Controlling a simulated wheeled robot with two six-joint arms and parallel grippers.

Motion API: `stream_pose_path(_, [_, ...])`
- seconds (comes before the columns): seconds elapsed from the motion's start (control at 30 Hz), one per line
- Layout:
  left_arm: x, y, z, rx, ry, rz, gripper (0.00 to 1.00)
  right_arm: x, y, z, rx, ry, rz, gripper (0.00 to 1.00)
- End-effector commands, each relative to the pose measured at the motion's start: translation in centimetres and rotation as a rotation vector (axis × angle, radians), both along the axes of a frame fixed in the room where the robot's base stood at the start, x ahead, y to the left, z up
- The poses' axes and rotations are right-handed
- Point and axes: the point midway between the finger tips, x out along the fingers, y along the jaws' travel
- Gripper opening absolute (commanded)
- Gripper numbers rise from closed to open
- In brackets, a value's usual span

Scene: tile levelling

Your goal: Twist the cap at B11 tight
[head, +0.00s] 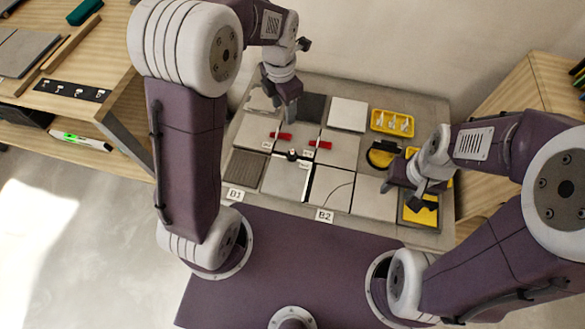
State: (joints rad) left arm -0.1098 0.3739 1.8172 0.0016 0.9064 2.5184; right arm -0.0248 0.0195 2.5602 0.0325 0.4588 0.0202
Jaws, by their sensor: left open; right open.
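Two red caps stand on the joints between the floor tiles, a left one (283,136) and a right one (320,145). A small black piece (292,154) sits on a joint just below them. Tiny white labels lie beside these pieces, too small to read, so I cannot tell which is B11. My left gripper (291,112) points down above the tiles, just behind the left red cap and apart from it. It is open and looks empty. My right gripper (418,203) is open over the right end of the tiled area, near a yellow-and-black tray (419,217).
Larger labels B1 (234,195) and B2 (324,215) mark the front edge. A yellow tray (392,122) holds small pale parts, and a black-and-yellow round item (382,154) lies in front of it. Wooden furniture flanks both sides; a wall stands behind.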

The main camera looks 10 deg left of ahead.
Motion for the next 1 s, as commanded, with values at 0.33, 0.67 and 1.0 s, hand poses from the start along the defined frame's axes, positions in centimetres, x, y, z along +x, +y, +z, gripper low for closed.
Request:
stream_pose_path(0.33, [1.5, -2.1, -15.7, 0.007, 0.044, -0.050, 0.50, 0.0, 0.0, -12.8, 0.000, -0.001, 0.000, 0.44])
stream_pose_path(0.67, [1.4, -2.1, -17.8, 0.008, 0.046, -0.053, 0.50, 0.0, 0.0, -14.0, 0.000, -0.001, 0.000, 0.44])
stream_pose_path(1.0, [1.4, -2.1, -24.0, 0.008, 0.045, -0.053, 0.50, 0.0, 0.0, -17.9, 0.000, -0.001, 0.000, 0.44])
